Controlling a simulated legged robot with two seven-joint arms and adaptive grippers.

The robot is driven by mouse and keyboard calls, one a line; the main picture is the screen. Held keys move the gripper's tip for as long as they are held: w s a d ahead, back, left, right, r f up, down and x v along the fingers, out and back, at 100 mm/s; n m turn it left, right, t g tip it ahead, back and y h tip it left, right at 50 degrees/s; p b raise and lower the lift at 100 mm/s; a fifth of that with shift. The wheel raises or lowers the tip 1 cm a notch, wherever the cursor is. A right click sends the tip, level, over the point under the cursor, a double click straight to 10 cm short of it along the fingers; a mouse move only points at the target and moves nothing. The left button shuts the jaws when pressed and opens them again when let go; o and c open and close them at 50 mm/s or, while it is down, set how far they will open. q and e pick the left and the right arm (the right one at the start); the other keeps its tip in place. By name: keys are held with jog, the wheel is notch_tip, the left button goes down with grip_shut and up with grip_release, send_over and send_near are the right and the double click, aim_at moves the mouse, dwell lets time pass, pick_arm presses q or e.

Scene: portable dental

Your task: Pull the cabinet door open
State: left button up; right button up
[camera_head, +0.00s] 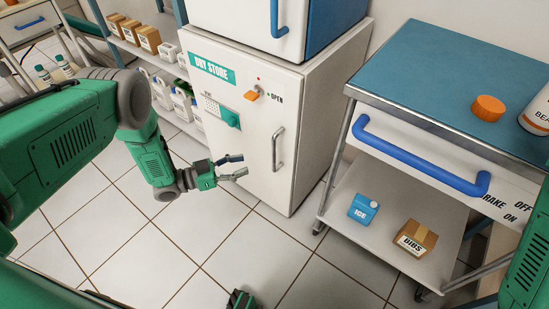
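The white cabinet (248,190) labelled "DRY STORE" stands in the middle of the head view, and its door looks closed. My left gripper (244,165) is in front of the door, to the left of the handle and slightly lower in the picture. Its fingers are apart and empty, pointing toward the handle without reaching it.
A blue-topped cart (425,75) with a blue bar handle (410,160) stands close on the right; its lower shelf holds a blue ICE container (363,208) and a BIBS box (414,238). Shelves with boxes (149,40) and bottles are at left. Tiled floor lies open in front.

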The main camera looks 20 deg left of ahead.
aim_at(274, 156)
pick_arm(q)
jog(key=shift+b+x, duration=1.25)
jog(key=shift+x, duration=4.05)
jog(key=shift+w+a, duration=0.1)
grip_shut()
